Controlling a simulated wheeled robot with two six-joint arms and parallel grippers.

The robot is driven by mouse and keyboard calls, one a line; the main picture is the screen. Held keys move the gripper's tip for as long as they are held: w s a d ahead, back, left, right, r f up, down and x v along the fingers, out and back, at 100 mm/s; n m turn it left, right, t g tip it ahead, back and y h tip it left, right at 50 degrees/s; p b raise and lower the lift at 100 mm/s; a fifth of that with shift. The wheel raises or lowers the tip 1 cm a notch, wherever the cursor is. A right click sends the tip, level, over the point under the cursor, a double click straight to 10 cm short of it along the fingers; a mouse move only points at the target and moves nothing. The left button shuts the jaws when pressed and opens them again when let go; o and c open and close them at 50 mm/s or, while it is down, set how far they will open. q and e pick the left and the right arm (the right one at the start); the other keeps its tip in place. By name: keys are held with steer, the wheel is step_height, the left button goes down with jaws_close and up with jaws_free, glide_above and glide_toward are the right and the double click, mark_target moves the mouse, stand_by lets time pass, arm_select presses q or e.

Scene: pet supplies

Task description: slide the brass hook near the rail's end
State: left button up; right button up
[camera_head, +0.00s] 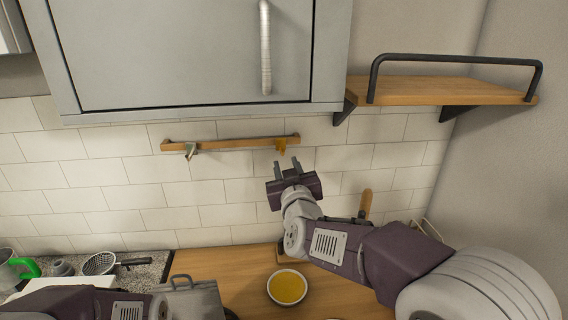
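A wooden rail (231,144) is fixed level on the white tiled wall, below the grey cabinet. A brass-coloured hook (281,145) hangs near the rail's right end. A second, silvery hook (190,150) hangs near its left end. My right gripper (287,168) is just below the brass hook, fingers pointing up at the rail. Its two fingers are apart with nothing visible between them, and it appears clear of the hook. My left arm (85,304) lies low at the bottom left; its gripper does not show.
A grey cabinet (190,50) overhangs the rail. A wooden shelf with a black bar (450,90) juts out at the right. Below are a bowl of yellow contents (287,287), a grey metal box (195,298), a strainer (99,263) and a green-handled item (25,268).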

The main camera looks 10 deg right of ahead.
steer(key=shift+s, duration=0.7)
